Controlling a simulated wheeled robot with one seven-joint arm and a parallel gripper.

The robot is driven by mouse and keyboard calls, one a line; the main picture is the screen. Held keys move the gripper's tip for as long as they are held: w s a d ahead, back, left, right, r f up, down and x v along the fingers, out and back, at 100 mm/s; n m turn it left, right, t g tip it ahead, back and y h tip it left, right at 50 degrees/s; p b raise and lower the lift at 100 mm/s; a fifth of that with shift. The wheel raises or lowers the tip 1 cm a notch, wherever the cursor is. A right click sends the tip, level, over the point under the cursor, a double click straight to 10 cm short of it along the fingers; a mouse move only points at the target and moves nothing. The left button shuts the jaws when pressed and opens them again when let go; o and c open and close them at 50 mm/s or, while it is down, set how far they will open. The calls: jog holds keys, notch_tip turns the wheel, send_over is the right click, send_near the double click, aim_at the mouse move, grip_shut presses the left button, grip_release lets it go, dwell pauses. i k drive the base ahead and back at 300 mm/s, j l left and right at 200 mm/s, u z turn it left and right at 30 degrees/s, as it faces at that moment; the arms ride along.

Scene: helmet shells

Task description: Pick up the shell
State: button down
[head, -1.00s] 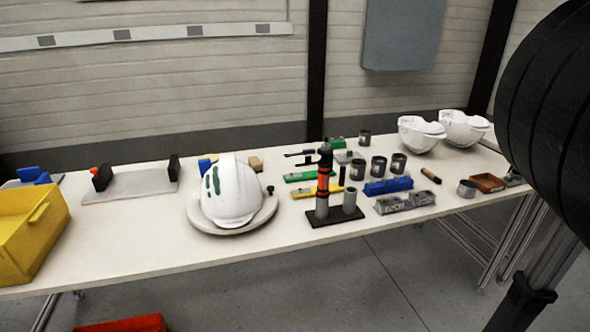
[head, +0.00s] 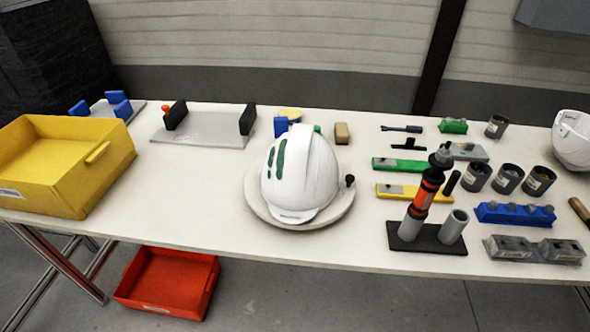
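A white helmet shell (head: 318,172) with green strips on its side sits on a round pale stand (head: 258,200) near the middle of the table. Another white shell (head: 575,140) is cut off by the right edge of the head view, upside down at the back of the table. My gripper is not in view.
On the white table (head: 190,205), a yellow bin (head: 92,187) stands at left and a grey plate fixture (head: 205,138) behind. An orange-and-black tool (head: 427,195) stands right of the shell, with cups and blocks (head: 515,214) beyond. A red bin (head: 128,283) is below. Bare table lies between yellow bin and stand.

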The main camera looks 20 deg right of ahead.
aim_at(300, 176)
jog(key=i+j+z, duration=0.15)
jog(key=z, duration=0.15)
jog(key=i+j+z, duration=0.25)
jog(key=j+z, duration=0.3)
jog(key=j, duration=0.1)
